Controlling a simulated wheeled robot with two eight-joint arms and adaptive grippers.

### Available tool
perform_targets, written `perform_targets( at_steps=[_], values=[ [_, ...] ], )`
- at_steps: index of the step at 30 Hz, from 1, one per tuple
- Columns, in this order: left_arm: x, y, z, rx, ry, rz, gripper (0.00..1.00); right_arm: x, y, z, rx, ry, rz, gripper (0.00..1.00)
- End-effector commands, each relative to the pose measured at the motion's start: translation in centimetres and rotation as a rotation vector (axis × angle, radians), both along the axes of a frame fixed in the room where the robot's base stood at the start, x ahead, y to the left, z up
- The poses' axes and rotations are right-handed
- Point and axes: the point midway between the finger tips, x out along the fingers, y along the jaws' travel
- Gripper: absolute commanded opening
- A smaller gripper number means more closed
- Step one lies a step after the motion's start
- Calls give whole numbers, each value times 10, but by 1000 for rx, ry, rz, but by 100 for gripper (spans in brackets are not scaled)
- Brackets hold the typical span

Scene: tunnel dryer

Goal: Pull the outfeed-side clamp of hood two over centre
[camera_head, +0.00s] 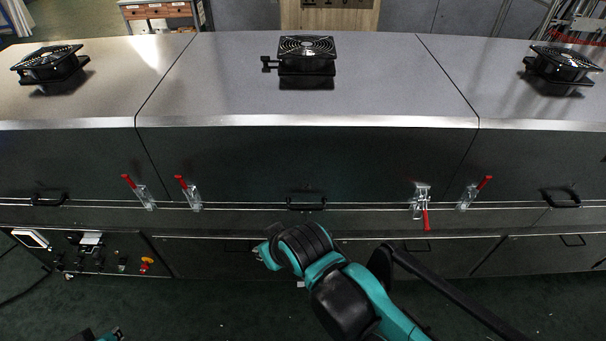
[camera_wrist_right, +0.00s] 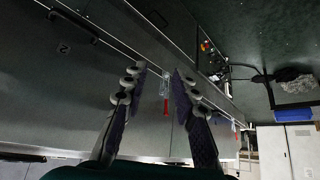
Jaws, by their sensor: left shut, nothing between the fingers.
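Hood two (camera_head: 300,160) is the middle hood, with a clamp near each end of its front. Its left clamp (camera_head: 192,194) has its red handle tilted up; its right clamp (camera_head: 421,202) has its red handle hanging down. I cannot tell which end is the outfeed. My right arm comes in from the lower right, and its gripper (camera_head: 266,252) is mostly hidden by the wrist. In the right wrist view that gripper (camera_wrist_right: 158,73) is open and empty, with a clamp (camera_wrist_right: 164,86) visible beyond it between the fingers. My left gripper (camera_head: 108,335) is shut and barely shows at the bottom edge.
Neighbouring hoods carry their own clamps, one at left (camera_head: 144,196) and one at right (camera_head: 467,196). A black handle (camera_head: 306,204) sits mid-front on hood two. A control panel (camera_head: 105,254) with a red button is at lower left. Green floor lies in front.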

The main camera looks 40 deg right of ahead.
Motion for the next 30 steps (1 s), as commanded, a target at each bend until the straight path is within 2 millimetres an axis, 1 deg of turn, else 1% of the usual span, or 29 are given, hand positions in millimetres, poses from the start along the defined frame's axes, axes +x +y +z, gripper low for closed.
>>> perform_targets(
  at_steps=[1,2,3,8,11,14,17,22,26,27,29,30],
  values=[
    [0,0,0,0,0,0,0,0,0,0,0,0,0,9],
    [0,0,0,0,0,0,0,0,0,0,0,0,0,1],
    [0,0,0,0,0,0,0,0,0,0,0,0,0,0],
    [0,0,0,0,0,0,0,1,-1,-1,-6,2,1,0],
    [0,0,-3,0,0,0,0,6,-10,-4,-40,12,7,0],
    [0,0,-7,0,0,0,0,15,-30,-10,-120,37,22,0],
    [0,0,-13,0,0,0,0,28,-60,-21,-233,83,46,0],
    [0,0,-23,0,0,0,0,46,-122,-43,-442,198,95,0],
    [0,0,-30,0,0,0,0,53,-171,-62,-585,309,132,0],
    [0,0,-33,0,0,0,0,54,-186,-69,-624,345,142,0],
    [0,0,-36,0,0,0,0,55,-209,-79,-684,405,160,0],
    [0,0,-38,0,0,0,0,54,-224,-85,-720,446,171,0]
  ],
)
